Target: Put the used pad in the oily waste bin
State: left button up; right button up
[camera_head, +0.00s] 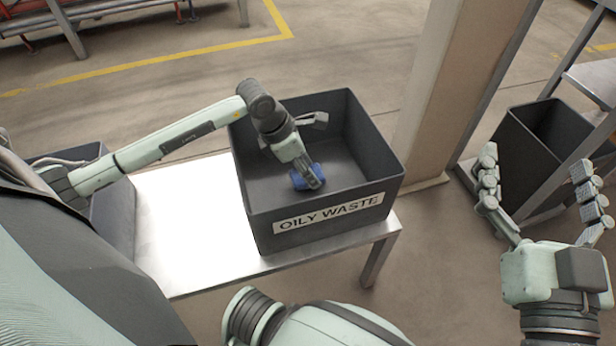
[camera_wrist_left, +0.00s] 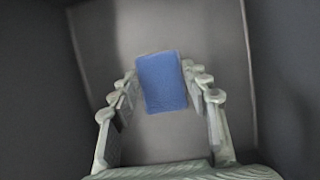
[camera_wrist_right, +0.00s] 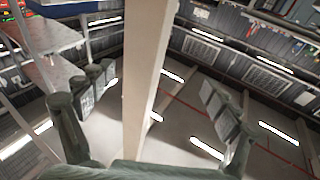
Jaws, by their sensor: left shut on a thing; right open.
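The used pad (camera_head: 308,177) is a small blue block, low inside the oily waste bin (camera_head: 262,206). The bin is a dark open box with an "OILY WASTE" label, standing on a metal table. My left gripper (camera_head: 306,172) reaches down inside the bin and is shut on the pad. In the left wrist view the blue pad (camera_wrist_left: 162,82) sits between the two fingertips (camera_wrist_left: 160,85), with the bin's floor and walls around it. I cannot tell whether the pad touches the floor. My right gripper (camera_head: 541,190) is open and empty, out to the right of the bin.
The metal table (camera_head: 195,215) has a bare area left of the bin. Another dark box (camera_head: 115,200) is partly hidden behind my left arm. A pillar (camera_head: 440,90) stands behind the bin. A dark open bin (camera_head: 525,150) and metal shelving (camera_head: 595,85) are at right.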

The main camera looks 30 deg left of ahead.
pick_arm(q)
notch_tip(320, 180, down, 3)
jog(key=shift+r, duration=0.2)
jog(key=shift+f, duration=0.1)
pick_arm(e)
jog(key=shift+s+a+r+t+y, duration=0.15)
jog(key=shift+r+t, duration=0.1)
jog(key=shift+r, duration=0.25)
jog(key=shift+s+a+r+t+y, duration=0.15)
jog(key=shift+r+t, duration=0.1)
jog(key=shift+r, duration=0.2)
pick_arm(q)
jog(key=shift+f, duration=0.1)
pick_arm(e)
jog(key=shift+r, duration=0.15)
pick_arm(q)
jog(key=o, duration=1.1)
jog(key=shift+o, duration=0.2)
